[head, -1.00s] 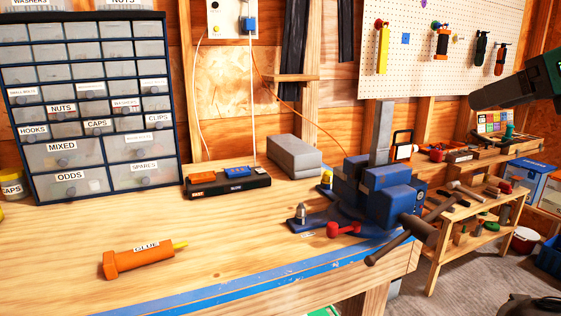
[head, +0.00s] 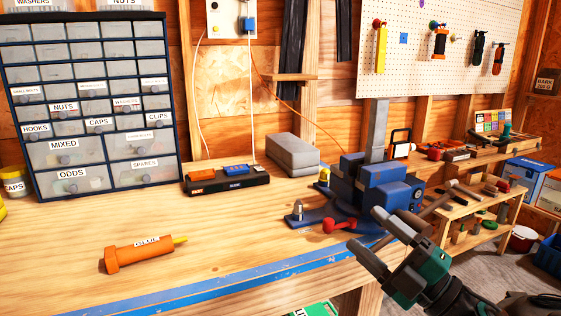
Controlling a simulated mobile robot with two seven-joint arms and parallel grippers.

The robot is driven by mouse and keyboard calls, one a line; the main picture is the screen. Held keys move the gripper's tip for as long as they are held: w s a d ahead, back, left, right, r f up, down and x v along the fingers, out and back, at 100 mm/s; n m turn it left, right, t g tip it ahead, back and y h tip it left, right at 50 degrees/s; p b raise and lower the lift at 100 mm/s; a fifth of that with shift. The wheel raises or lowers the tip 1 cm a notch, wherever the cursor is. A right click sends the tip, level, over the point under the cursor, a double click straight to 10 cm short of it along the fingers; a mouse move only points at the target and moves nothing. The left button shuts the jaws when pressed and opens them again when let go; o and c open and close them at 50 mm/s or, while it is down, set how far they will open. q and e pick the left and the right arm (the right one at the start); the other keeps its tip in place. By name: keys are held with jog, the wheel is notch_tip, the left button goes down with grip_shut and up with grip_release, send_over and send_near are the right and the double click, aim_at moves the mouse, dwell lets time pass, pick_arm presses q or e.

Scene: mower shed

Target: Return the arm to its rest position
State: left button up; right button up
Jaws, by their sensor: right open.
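My right gripper (head: 373,238) is at the lower right of the head view, in front of the blue vise (head: 385,188) at the bench's right end. Its two grey fingers are apart, point up and left, and hold nothing. The gripper and its dark green wrist hide part of the vise's handle and the bench's front right corner. I cannot tell whether the gripper touches the vise handle. My left gripper is not in view.
The wooden bench (head: 230,240) holds an orange glue tube (head: 139,254), a black charger tray (head: 228,186), a grey box (head: 293,154) and a drawer cabinet (head: 96,195). A red-handled part (head: 341,226) lies by the vise. Low shelves (head: 470,226) stand at right. The bench's middle is clear.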

notch_tip(320, 180, down, 11)
jog(key=s+d+m+t+h, duration=0.2)
jog(key=m+t+h, duration=0.1)
jog(key=m+h, duration=0.65)
jog(key=s+f+m+g+h, duration=0.2)
jog(key=s+f+m+g, duration=0.2)
jog(key=f, duration=0.7)
jog(key=s+f+m+g+h, duration=0.2)
jog(key=s+f+m+g, duration=0.2)
jog(key=s+f+m, duration=0.4)
jog(key=s+f, duration=0.4)
jog(key=shift+d, duration=0.3)
